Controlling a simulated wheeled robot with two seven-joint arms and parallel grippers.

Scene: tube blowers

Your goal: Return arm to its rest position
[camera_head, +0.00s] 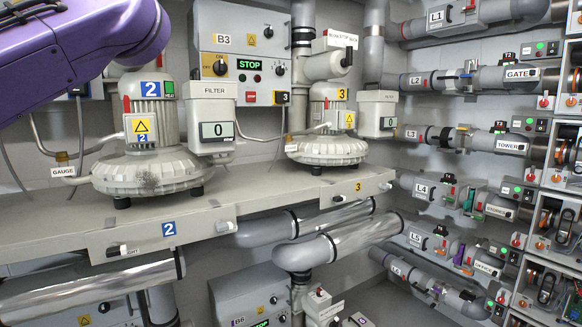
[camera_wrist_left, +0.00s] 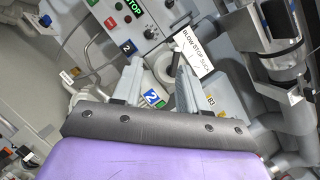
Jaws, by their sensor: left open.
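My left arm (camera_head: 75,45) shows as a purple link across the upper left of the head view, in front of the panel wall and above blower 2. Its gripper is outside the head view. In the left wrist view, my left gripper (camera_wrist_left: 153,88) shows its two grey fingers apart beyond a black and purple wrist cover. I see nothing held between them. Behind the fingers are a blue "2" label and a white "BLOW STOP" sign (camera_wrist_left: 195,52). My right arm and gripper are in neither view.
Blower 2 (camera_head: 150,170) and blower 3 (camera_head: 327,150) stand on a grey shelf (camera_head: 70,230). Control panel B3 (camera_head: 235,25) reads STOP on the back wall. Labelled pipes such as L2 (camera_head: 440,81) fill the right side. Large pipes (camera_head: 340,240) run below the shelf.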

